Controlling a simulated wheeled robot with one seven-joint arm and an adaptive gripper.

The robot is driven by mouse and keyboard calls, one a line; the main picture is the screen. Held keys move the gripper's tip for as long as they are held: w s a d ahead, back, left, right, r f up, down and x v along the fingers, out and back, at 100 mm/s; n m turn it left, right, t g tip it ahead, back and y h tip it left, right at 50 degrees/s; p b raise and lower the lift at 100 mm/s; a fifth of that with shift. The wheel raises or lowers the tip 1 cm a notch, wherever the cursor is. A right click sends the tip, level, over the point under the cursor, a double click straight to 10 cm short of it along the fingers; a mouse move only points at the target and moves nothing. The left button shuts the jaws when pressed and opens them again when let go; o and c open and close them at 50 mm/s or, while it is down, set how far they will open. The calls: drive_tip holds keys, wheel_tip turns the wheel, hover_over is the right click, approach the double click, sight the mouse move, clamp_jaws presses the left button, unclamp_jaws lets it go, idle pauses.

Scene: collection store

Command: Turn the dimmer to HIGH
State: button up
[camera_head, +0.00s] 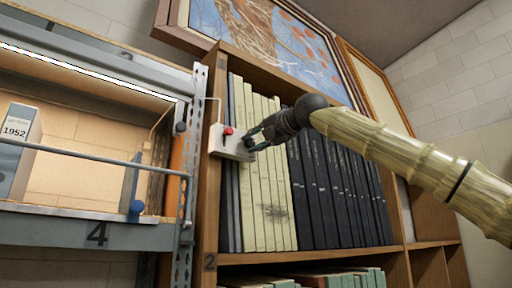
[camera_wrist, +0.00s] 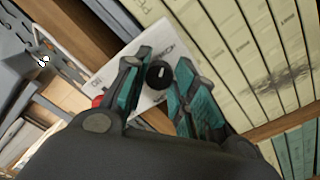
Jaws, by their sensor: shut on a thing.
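The dimmer is a white box (camera_head: 226,150) on the wooden upright at the left end of the bookshelf. It carries a red button (camera_head: 228,131) and a black knob (camera_wrist: 158,76). My gripper (camera_head: 254,141) reaches it from the right, and its teal fingers are closed on the knob from both sides. The wrist view shows a light pointer mark on the knob and small lettering on the white face (camera_wrist: 145,88). The lettering is too small and slanted to read, so I cannot tell the setting. The fingers hide part of the box.
Cream and black book spines (camera_head: 262,180) stand close beside the box on the right. To its left are a perforated metal post (camera_head: 190,150) and a lit shelf bay (camera_head: 85,165) with a file box marked 1952 (camera_head: 14,140). Framed pictures (camera_head: 270,40) lean above the bookshelf.

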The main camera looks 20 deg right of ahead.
drive_tip(key=shift+m+b, duration=0.35)
drive_tip(key=shift+m, duration=0.25)
drive_tip(key=o, duration=0.7)
drive_tip(key=shift+c, duration=0.2)
drive_tip(key=o, duration=0.4)
drive_tip(key=shift+w, duration=0.2)
drive_tip(key=shift+c, duration=0.2)
drive_tip(key=shift+s, duration=0.15)
drive_tip(key=v, duration=1.2)
drive_tip(key=shift+d, duration=0.1)
